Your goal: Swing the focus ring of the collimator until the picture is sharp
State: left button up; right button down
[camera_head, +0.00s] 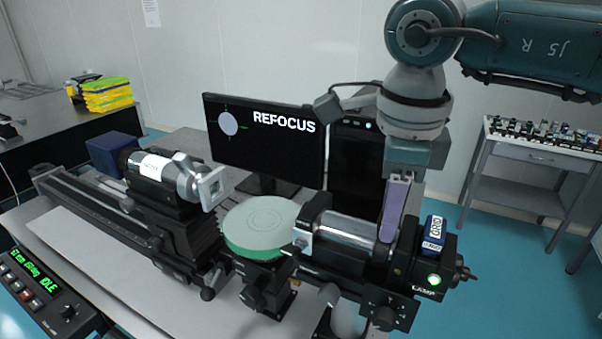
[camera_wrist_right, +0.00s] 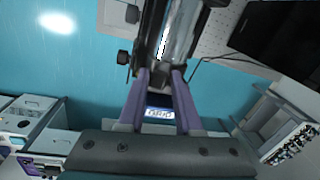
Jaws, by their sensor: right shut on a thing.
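The collimator (camera_head: 345,238), a silver tube with black ends, lies level on a black mount at the right of the bench in the head view. Its tube also shows in the right wrist view (camera_wrist_right: 180,30). My right gripper (camera_head: 389,232) reaches down on it from above near its rear end. In the right wrist view its purple fingers (camera_wrist_right: 161,78) stand either side of the dark rear part, shut on the focus ring; the contact itself is mostly hidden. The monitor (camera_head: 265,145) reads REFOCUS beside a pale disc with green marks. My left gripper is out of view.
A blue GRID block (camera_head: 434,230) sits on the lamp housing with a green light. A green round stage (camera_head: 262,228) stands left of the collimator. A second silver tube (camera_head: 165,172) is on the rail further left. A control box (camera_head: 40,295) reads IDLE.

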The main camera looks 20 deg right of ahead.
aim_at(382, 245)
jog(key=shift+s+a+f+t+h+b, duration=0.3)
jog(key=shift+a+t+h, duration=0.1)
jog(key=shift+h, duration=0.1)
jog(key=s+a+f+t+h+b, duration=0.1)
jog(key=h+b, duration=0.1)
jog(key=b, duration=0.1)
jog(key=shift+a+t, duration=0.1)
jog(key=shift+t, duration=0.3)
jog(key=shift+s, duration=0.1)
jog(key=shift+r+h, duration=0.15)
jog(key=shift+h, duration=0.15)
jog(key=c, duration=0.6)
grip_release()
